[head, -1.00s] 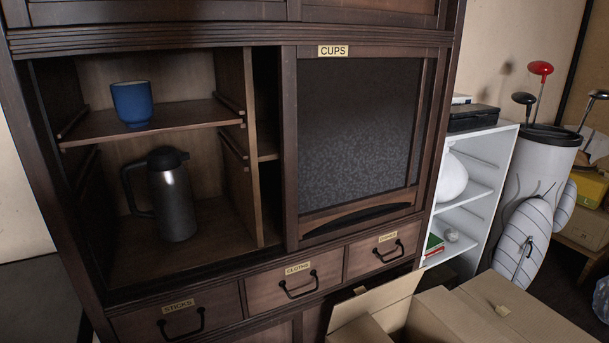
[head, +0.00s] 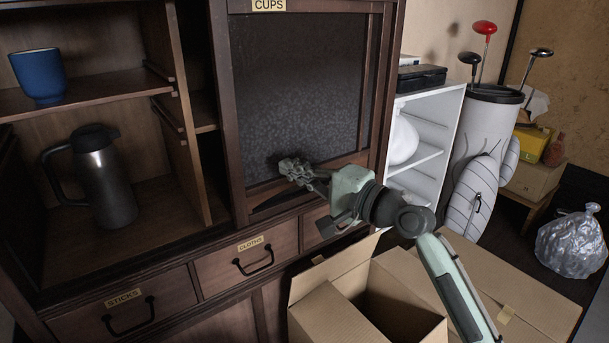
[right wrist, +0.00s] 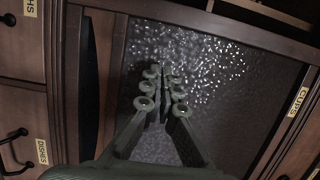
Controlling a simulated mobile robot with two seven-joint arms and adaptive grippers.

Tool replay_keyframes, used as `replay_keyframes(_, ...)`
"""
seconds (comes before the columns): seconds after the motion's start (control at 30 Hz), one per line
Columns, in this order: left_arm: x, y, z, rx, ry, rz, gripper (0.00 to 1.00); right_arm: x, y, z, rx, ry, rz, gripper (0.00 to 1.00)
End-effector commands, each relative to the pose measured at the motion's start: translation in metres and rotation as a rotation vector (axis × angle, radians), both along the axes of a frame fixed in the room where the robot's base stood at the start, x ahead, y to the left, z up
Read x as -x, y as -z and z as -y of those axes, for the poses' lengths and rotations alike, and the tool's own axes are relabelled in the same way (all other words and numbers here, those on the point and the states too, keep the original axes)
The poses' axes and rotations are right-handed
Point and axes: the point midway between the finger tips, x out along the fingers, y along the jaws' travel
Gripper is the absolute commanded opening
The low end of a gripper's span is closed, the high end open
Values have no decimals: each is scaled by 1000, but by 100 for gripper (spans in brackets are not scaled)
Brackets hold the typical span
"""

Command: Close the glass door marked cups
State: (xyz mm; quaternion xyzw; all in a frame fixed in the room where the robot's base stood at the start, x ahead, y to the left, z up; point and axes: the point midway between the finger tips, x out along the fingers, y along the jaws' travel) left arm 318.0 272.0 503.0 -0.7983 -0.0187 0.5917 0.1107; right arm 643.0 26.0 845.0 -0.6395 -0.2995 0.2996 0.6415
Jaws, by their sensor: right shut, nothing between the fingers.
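The glass door marked cups (head: 300,95) is a dark-framed patterned panel covering the right part of the cabinet. Its label (head: 269,5) is at the top. Left of it the cabinet stands open, with a blue cup (head: 38,77) on a shelf and a dark steel jug (head: 104,183) below. My right gripper (head: 289,167) is shut and empty, in front of the lower part of the door. In the right wrist view the closed fingertips (right wrist: 164,72) show against the glass panel (right wrist: 210,75); whether they touch it I cannot tell. My left gripper is out of view.
Drawers marked sticks (head: 125,305) and cloths (head: 248,258) run below the door. An open cardboard box (head: 330,318) stands on the floor below my right arm. A white shelf (head: 425,140) and a golf bag (head: 478,145) stand to the right.

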Motion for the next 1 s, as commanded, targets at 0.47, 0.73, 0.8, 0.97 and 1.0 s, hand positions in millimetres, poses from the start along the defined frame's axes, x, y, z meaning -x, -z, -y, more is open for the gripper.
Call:
replay_keyframes(0.47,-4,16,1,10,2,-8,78,-9,0,-62,1,0,1,0)
replay_keyframes(0.73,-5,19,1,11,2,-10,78,-6,1,-67,2,2,1,0)
replay_keyframes(0.8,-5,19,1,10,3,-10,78,-6,1,-66,2,2,1,0)
replay_keyframes(0.97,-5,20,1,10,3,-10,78,-6,1,-66,2,2,1,0)
replay_keyframes(1.0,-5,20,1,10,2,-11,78,-6,1,-66,2,2,1,0)
